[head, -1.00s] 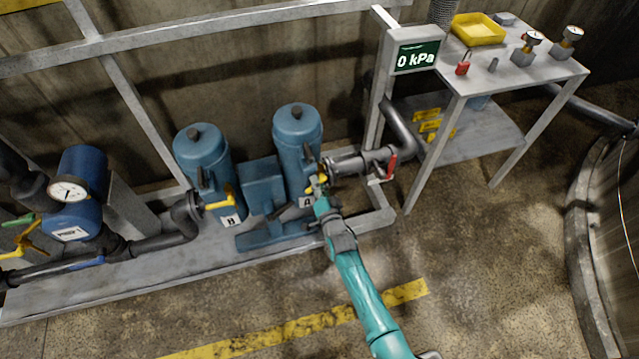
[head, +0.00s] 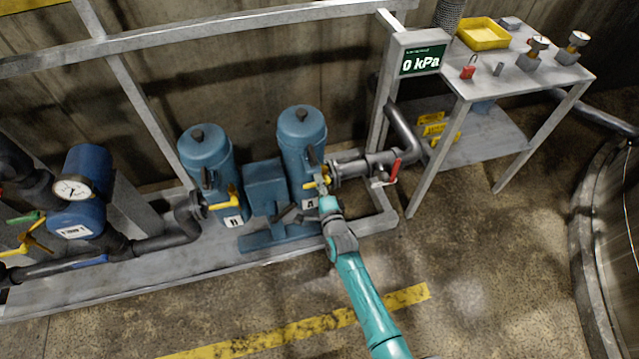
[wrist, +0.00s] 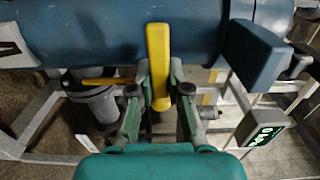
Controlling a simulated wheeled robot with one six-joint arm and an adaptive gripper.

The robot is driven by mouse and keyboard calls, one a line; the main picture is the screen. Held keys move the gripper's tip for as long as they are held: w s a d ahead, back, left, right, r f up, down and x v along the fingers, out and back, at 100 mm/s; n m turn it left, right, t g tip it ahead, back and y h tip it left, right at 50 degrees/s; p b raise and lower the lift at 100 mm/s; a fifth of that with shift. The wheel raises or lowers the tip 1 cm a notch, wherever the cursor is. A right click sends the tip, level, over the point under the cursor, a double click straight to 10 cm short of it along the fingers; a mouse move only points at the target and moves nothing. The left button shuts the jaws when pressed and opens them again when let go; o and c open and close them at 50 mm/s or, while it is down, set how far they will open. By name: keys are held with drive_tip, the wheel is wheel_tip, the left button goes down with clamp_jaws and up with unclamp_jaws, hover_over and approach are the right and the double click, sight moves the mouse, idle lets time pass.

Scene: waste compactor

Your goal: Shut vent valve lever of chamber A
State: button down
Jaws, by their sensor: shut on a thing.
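Chamber A (head: 301,140) is the right one of two blue upright cylinders, with a label A (head: 309,203) low on its front. Its yellow vent lever (head: 324,184) is small and partly covered by my gripper (head: 326,194) in the head view. In the wrist view the yellow lever (wrist: 158,50) stands lengthwise in the picture, in front of the blue chamber body (wrist: 100,30). My gripper (wrist: 159,88) is shut on the lever's lower part, one finger on each side. The lever's pivot is hard to make out.
Chamber B (head: 206,155) stands to the left with its own yellow lever (head: 226,202). A red-handled valve (head: 393,172) is on the pipe to the right. The display (head: 421,60) reads 0 kPa. A grey table (head: 545,80) stands right; the floor in front is open.

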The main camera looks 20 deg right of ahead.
idle(0.3)
drive_tip(key=c, duration=1.1)
unclamp_jaws()
drive_tip(key=s, duration=1.2)
